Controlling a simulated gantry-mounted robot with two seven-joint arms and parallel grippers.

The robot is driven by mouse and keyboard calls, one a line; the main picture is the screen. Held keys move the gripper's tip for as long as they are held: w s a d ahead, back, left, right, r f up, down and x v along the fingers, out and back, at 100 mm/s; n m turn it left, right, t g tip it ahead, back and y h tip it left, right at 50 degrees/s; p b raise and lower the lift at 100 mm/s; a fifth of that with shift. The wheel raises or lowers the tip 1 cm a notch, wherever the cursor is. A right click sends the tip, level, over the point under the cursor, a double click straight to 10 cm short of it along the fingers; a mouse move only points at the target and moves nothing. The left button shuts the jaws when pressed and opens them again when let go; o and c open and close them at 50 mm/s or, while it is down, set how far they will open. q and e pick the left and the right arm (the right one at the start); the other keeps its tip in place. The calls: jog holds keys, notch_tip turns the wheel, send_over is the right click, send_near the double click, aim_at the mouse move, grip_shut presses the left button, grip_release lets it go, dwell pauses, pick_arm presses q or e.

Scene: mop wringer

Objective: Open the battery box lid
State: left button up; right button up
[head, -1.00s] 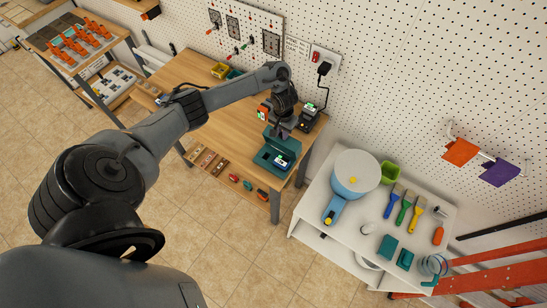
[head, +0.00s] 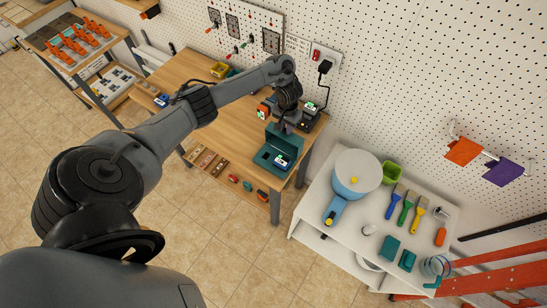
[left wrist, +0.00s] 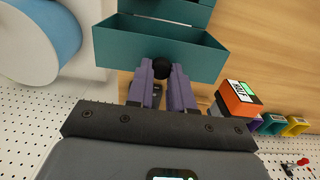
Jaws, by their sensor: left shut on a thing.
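My left gripper (left wrist: 162,80) is behind the lid. Its purple fingers are shut on the round black knob (left wrist: 161,68) on the lid (left wrist: 150,45). In the head view the left gripper (head: 283,126) is partly hidden by my wrist and the lid. My right gripper is not in view.
A black charger (head: 310,112) stands behind the box, and an orange and black device (head: 263,111) is to its left. A white cart (head: 345,225) with a blue bucket (head: 352,178) stands to the right. The pegboard wall is behind. The bench's middle is clear.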

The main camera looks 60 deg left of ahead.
pick_arm(q)
jog(key=shift+w+a, duration=0.15)
jog(key=shift+w, duration=0.05)
dwell(0.3)
jog(key=shift+w+a+f+b, duration=0.25)
jog(key=shift+w+f+b, duration=0.1)
jog(key=shift+w+b, duration=0.35)
jog(key=shift+w+a+f+b, duration=0.1)
jog(key=shift+w+a+b, duration=0.25)
jog(key=shift+b, duration=0.25)
jog(key=shift+w+a+f+b, duration=0.25)
jog(key=shift+w+f+b, duration=0.25)
jog(key=shift+b, duration=0.4)
jog(key=shift+w+a+f+b, duration=0.25)
jog(key=shift+w+b, duration=0.3)
jog(key=shift+b, duration=0.3)
